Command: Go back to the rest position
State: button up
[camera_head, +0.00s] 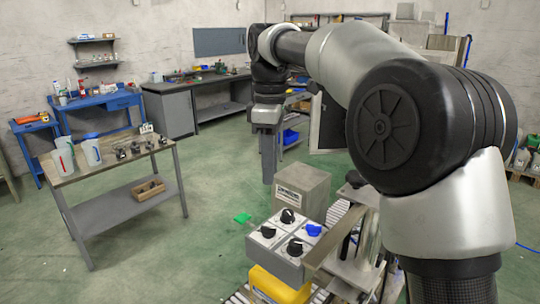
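My arm reaches in from the right of the head view and bends down near the picture's middle. My gripper (268,180) hangs at its end, pointing down over the green floor. It shows as one narrow grey shape, so I cannot tell whether its fingers are apart. I see no object in it. It hangs above and behind a grey box (301,190) and a panel with several knobs (285,243), one of them blue, apart from both as far as this view shows.
A yellow block (278,287) sits under the knob panel. A worktable (105,169) at left bears pitchers and small dark parts, with a wooden crate (147,189) on its shelf. Blue desks and a grey bench (168,113) line the walls. Green floor (215,175) is free between.

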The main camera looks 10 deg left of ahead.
jog(key=shift+r, duration=0.9)
jog(key=s+d+r+m+t, duration=0.2)
jog(key=s+d+m+t, duration=0.1)
jog(key=s+d+m, duration=0.65)
jog(key=s+d+f+m+t, duration=0.1)
jog(key=s+d+f+m, duration=0.3)
jog(key=s+d, duration=0.2)
jog(key=s+d+f+m+t, duration=0.1)
jog(key=s+d+f+m, duration=0.3)
jog(key=s, duration=0.4)
jog(key=shift+s+d+f+t, duration=0.35)
jog(key=shift+d+f, duration=0.45)
jog(key=shift+d, duration=0.25)
